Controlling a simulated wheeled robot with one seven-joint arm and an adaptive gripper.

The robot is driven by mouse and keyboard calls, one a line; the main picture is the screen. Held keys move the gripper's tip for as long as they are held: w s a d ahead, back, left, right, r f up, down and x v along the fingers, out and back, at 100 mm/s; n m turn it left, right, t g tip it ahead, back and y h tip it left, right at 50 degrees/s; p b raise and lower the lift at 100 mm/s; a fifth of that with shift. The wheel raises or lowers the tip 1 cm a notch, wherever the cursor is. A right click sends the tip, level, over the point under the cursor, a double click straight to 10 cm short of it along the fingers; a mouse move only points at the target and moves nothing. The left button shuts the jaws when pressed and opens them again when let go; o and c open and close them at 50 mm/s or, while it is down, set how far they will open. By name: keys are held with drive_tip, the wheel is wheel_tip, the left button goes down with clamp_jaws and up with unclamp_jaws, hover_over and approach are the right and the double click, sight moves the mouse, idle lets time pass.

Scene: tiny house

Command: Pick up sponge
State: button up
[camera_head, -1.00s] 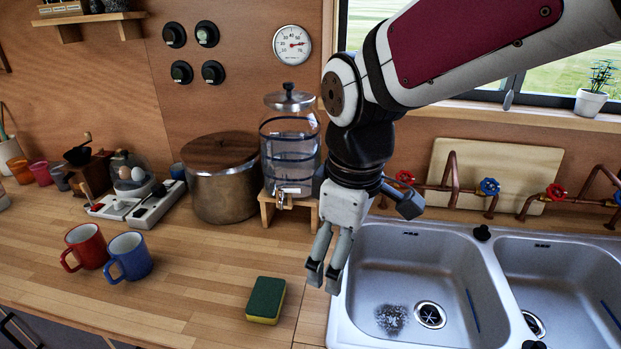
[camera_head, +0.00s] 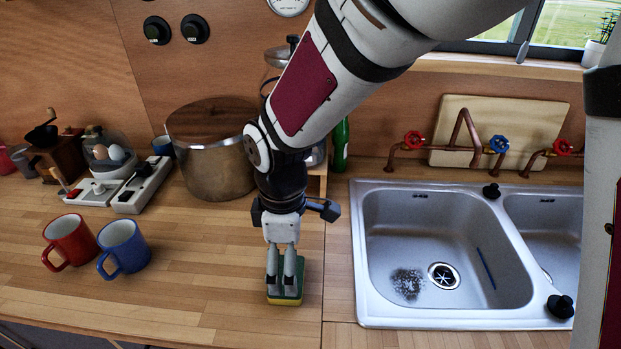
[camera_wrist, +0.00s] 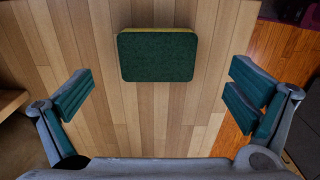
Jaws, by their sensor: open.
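The sponge (camera_head: 285,301) is green on top with a yellow layer below. It lies flat on the wooden counter, left of the sink. In the head view my gripper (camera_head: 285,284) points down over it, and the fingers hide part of it. In the wrist view the whole green top of the sponge (camera_wrist: 157,56) shows, centred between my open, spread fingers (camera_wrist: 158,98) and a little beyond them. The fingers do not touch it there, and nothing is held.
A red mug (camera_head: 72,241) and a blue mug (camera_head: 124,247) stand to the left. A metal pot (camera_head: 212,158) stands behind my arm. The steel sink (camera_head: 363,290) is to the right. The counter around the sponge is clear, with its front edge close by.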

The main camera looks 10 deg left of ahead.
drive_tip(key=shift+w+f, duration=0.2)
drive_tip(key=shift+f, duration=2.9)
drive_tip(key=c, duration=0.7)
